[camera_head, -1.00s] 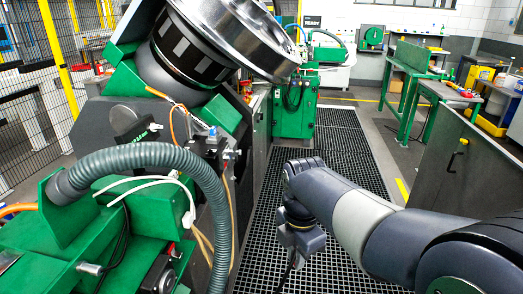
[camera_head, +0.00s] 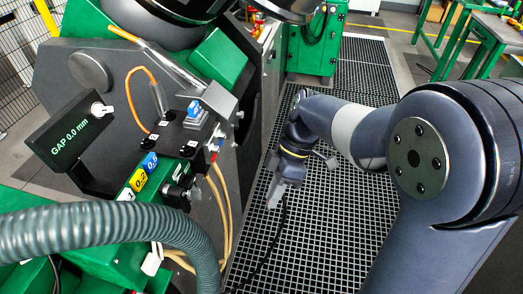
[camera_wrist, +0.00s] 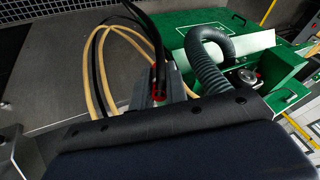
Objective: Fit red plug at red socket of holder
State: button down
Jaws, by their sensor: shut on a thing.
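My gripper (camera_head: 276,196) hangs over the dark floor grating, to the right of the machine, with a black cable (camera_head: 283,222) trailing below it. In the wrist view my gripper (camera_wrist: 160,92) is shut, and a small red part, seemingly the red plug (camera_wrist: 155,76), shows at the fingers with a black cable rising behind it. Most of the plug is hidden. The likely holder (camera_head: 188,135) is the dark block on the machine's edge, with small red and blue fittings on its right side. I cannot make out the red socket clearly. The gripper is apart from the block.
A grey corrugated hose (camera_head: 110,228) arches across the lower left. A gap display (camera_head: 72,135) reading 0.0 mm stands left of the block. Tan cables (camera_head: 222,200) hang below the block. The grating (camera_head: 345,185) is open floor.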

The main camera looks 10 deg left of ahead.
jog(key=w+a+r+m+t+y, duration=0.3)
jog(key=w+m+t+y, duration=0.3)
jog(key=m+y, duration=0.5)
jog(key=w+a+y, duration=0.1)
jog(key=y, duration=0.2)
jog(key=shift+r+m+y, duration=0.3)
jog(key=shift+r+m, duration=0.1)
jog(key=shift+w+f+b, duration=0.1)
jog(key=shift+f+b, duration=0.05)
jog(key=shift+b, duration=0.6)
jog(key=shift+w+a+r+b, duration=0.1)
jog(key=shift+a+b, duration=0.6)
jog(key=shift+a, duration=0.55)
jog(key=shift+w+a+r+b, duration=0.1)
jog(key=shift+a+b, duration=0.6)
jog(key=shift+a, duration=0.55)
jog(key=shift+b, duration=2.05)
jog(key=shift+a+b, duration=0.55)
jog(key=shift+a, duration=0.45)
